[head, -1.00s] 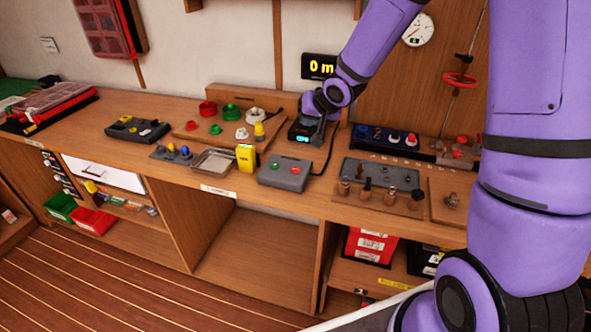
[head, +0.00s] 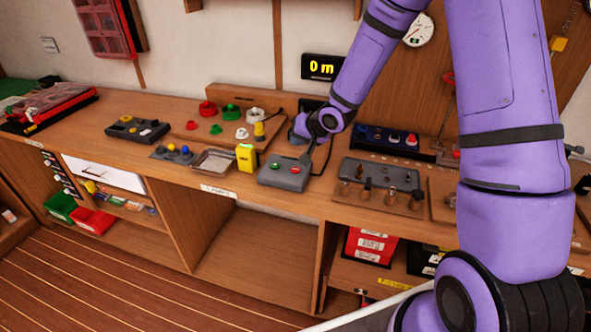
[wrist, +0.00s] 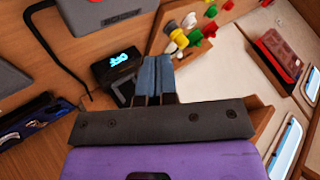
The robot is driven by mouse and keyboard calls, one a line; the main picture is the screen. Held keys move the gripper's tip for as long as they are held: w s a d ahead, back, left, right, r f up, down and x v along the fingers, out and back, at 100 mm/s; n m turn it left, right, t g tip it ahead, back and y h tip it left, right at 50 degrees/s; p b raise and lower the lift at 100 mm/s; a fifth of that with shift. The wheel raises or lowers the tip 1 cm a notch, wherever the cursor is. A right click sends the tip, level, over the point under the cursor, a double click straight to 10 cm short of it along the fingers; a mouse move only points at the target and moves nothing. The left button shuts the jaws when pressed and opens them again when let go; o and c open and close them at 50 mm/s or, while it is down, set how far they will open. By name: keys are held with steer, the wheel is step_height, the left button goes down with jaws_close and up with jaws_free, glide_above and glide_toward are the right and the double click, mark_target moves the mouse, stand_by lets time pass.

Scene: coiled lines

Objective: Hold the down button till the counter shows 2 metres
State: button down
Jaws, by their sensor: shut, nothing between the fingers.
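The grey control box (head: 284,172) lies on the bench near its front edge, with a green button (head: 277,167) and a red button (head: 296,170) on top. I cannot read which is the down button. The counter (head: 322,66) on the wall shows 0 m. My gripper (head: 309,153) is shut and empty, by the back right of the box; I cannot tell its height, and no button contact shows. In the wrist view, my fingers (wrist: 155,66) are together, beside a small black device with a blue display (wrist: 118,62). Part of the control box (wrist: 100,20) shows above them.
A yellow block (head: 245,157) and a metal tray (head: 213,161) stand left of the box. A grey plate with pegs (head: 380,177) lies to its right. Coloured knobs (head: 230,112) stand behind left.

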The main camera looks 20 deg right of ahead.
mark_target(297, 169)
steer(key=shift+f, duration=3.65)
steer(key=shift+f, duration=0.1)
steer(key=shift+f, duration=0.3)
steer(key=shift+f, duration=0.45)
stand_by(3.5)
